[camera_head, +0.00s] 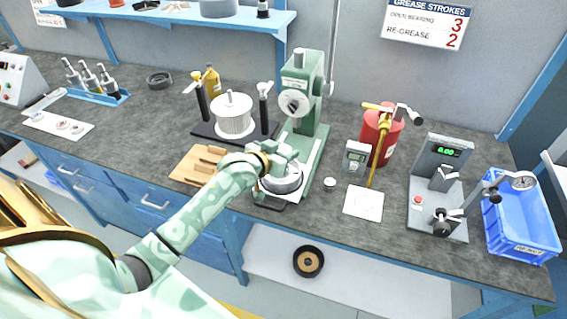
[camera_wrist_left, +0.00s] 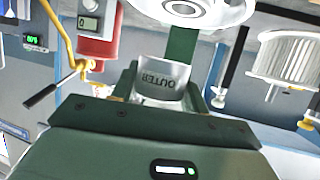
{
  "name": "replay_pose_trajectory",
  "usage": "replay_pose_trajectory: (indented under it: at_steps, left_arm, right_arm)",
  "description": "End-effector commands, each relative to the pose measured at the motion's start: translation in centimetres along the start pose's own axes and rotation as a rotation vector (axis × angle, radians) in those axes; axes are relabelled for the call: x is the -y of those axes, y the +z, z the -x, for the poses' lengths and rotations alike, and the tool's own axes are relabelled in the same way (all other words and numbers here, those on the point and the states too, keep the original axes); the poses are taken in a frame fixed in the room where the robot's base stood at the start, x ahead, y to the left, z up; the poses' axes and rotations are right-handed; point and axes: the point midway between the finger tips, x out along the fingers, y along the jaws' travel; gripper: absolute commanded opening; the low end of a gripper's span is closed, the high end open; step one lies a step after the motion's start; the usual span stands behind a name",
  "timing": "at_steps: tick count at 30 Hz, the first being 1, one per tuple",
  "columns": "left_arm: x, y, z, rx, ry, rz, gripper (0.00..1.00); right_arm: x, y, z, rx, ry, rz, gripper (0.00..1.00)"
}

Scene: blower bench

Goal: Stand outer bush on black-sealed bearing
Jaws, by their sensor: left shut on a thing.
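My left gripper (camera_head: 284,158) is at the arbor press, above a round silver part (camera_head: 284,184) at its foot. In the left wrist view its jaws are shut on the outer bush (camera_wrist_left: 162,80), a short silver sleeve marked OUTER; the lettering appears upside down. The bush is hidden by the gripper in the head view. A pale round part with a central hub (camera_wrist_left: 190,8) shows at the top edge of the wrist view, apart from the bush in the picture. I cannot pick out the black-sealed bearing for certain. My right gripper is not in view.
The green press (camera_head: 301,90) rises close behind the gripper. A white finned rotor (camera_head: 234,115) stands at its left, above a wooden block (camera_head: 200,163). A red grease container (camera_head: 378,135), a gauge stand (camera_head: 440,175) and a blue crate (camera_head: 520,225) stand at right.

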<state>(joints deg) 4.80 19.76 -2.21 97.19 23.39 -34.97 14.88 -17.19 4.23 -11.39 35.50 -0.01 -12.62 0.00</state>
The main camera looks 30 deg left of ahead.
Motion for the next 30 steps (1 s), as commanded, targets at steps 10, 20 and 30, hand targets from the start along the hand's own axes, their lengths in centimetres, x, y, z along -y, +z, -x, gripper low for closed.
replay_pose_trajectory:
  at_steps: [10,20,30]
  left_arm:
    - [0.7,3.6,-2.3,0.001,0.000,-0.001,0.15]
    - [0.6,3.6,-2.3,-0.002,0.000,-0.001,0.15]
    - [0.6,4.3,-2.5,-0.001,0.000,-0.001,0.66]
  right_arm:
    - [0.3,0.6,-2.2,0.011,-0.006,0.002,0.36]
    - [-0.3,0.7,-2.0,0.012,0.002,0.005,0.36]
    - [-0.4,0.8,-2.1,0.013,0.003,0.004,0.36]
